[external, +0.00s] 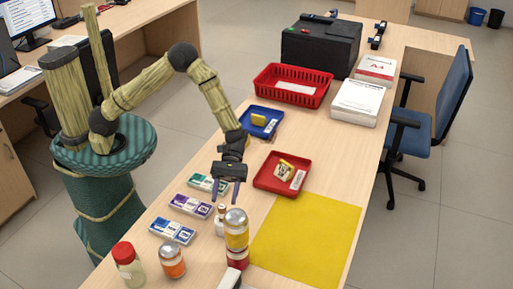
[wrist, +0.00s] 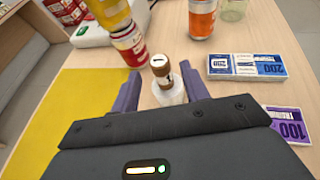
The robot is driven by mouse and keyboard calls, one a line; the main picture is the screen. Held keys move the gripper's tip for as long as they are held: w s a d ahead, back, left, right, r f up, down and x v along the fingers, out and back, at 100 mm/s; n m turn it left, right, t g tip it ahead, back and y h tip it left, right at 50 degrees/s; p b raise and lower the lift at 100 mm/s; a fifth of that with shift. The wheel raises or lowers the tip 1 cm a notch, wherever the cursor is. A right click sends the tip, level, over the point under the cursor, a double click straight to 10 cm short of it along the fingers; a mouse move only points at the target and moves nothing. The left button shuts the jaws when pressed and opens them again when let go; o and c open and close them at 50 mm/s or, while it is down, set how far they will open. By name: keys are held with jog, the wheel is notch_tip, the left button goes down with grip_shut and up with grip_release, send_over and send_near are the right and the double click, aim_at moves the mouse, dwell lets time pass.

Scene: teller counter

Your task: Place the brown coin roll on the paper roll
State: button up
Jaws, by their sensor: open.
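The brown coin roll (external: 222,210) stands upright on top of the white paper roll (external: 220,229), close to the stacked cans. In the wrist view the brown coin roll (wrist: 161,71) shows its pale end, and the white paper roll (wrist: 170,94) shows below it. My gripper (external: 225,196) is open and points down just above the pair. In the wrist view my gripper (wrist: 158,76) has its two purple fingers on either side of the rolls, with visible gaps. The lower part of the paper roll is hidden by my gripper body in that view.
A tall stack of cans (external: 236,232) stands right beside the rolls. A yellow mat (external: 310,240) lies to the right. Banknote packs (external: 190,206) lie to the left, and an orange jar (external: 172,262) and a red-capped jar (external: 128,265) stand in front. A red tray (external: 270,184) is behind.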

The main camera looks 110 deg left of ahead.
jog(key=v, duration=0.5)
jog(key=shift+a+r, duration=0.15)
jog(key=shift+a, duration=0.15)
jog(key=s+r+m+g+y, duration=0.1)
jog(key=s+r+m+y, duration=0.1)
jog(key=s+m+y, duration=1.1)
jog(key=s+m, duration=0.8)
jog(key=s, duration=0.1)
jog(key=shift+r, duration=0.4)
jog(key=shift+d, duration=0.1)
